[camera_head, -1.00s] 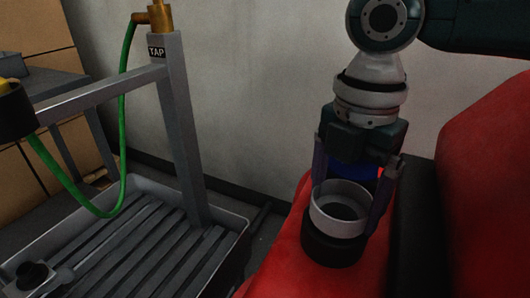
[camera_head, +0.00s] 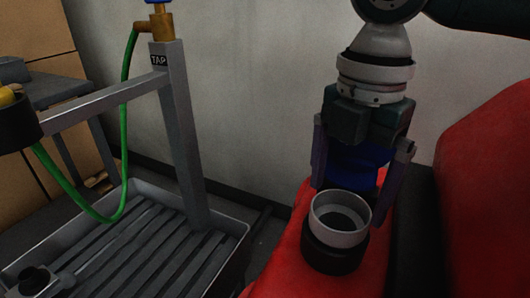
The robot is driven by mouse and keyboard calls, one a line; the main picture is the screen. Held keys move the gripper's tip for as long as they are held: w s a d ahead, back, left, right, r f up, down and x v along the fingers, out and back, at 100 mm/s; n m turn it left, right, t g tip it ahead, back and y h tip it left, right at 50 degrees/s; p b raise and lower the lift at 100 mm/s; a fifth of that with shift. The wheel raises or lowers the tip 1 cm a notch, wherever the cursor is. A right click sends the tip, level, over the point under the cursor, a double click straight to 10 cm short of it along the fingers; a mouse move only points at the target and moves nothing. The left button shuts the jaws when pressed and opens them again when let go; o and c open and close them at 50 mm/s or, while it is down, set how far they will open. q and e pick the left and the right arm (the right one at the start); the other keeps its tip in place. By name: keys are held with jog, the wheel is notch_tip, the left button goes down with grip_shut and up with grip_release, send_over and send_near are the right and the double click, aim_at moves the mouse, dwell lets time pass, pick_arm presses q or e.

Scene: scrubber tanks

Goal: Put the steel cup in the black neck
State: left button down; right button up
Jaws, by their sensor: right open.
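The steel cup (camera_head: 340,228) is a pale, open-topped ring shape and sits upright in the black neck (camera_head: 333,257) on the red machine body. Its rim and upper wall stand above the neck. My right gripper (camera_head: 350,197) is above and slightly behind the cup. Its two fingers are spread wide and their tips are around the height of the rim or above it. Nothing is between the fingers. A blue part shows between the fingers, under the gripper's palm. My left gripper is not in view.
A raised red section (camera_head: 490,190) of the machine stands at the right. At the left are a grey slatted tray (camera_head: 130,250), a grey post with a TAP label (camera_head: 178,130) and a green hose (camera_head: 122,130). A black cup-like part (camera_head: 18,122) is at the left edge.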

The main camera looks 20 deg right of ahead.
notch_tip(320, 180, up, 9)
jog(key=p, duration=0.1)
jog(key=shift+f+p, duration=0.2)
jog(key=shift+p, duration=0.15)
